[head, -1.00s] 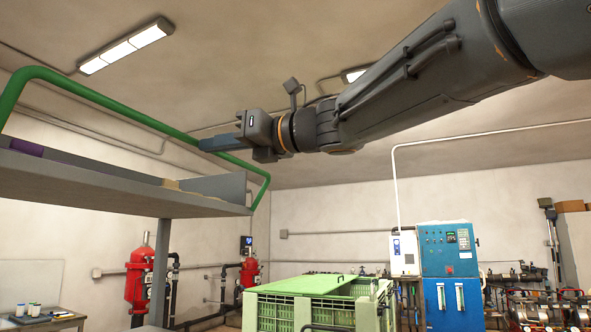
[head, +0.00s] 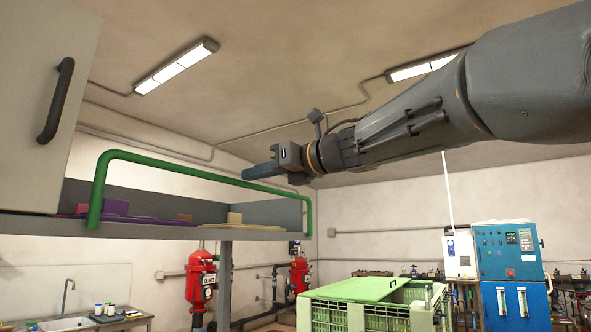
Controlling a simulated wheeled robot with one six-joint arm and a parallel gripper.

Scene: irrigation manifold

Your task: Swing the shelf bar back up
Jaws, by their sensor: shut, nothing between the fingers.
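The green shelf bar (head: 190,171) is a long U-shaped rail at the front of the grey shelf (head: 150,227). In this view it stands up above the shelf board, with its two legs reaching down to the board's front edge at left and right. My gripper (head: 248,173) is shut and empty. Its fingers point left and sit at the bar's top rail, toward its right end. They look very close to the rail; I cannot tell whether they touch it.
Purple and tan items (head: 115,208) lie on the shelf. A grey cabinet door with a black handle (head: 56,100) stands at upper left. Below are red filter tanks (head: 200,277), a green crate (head: 375,313) and a blue control cabinet (head: 510,255). Space above the bar is open.

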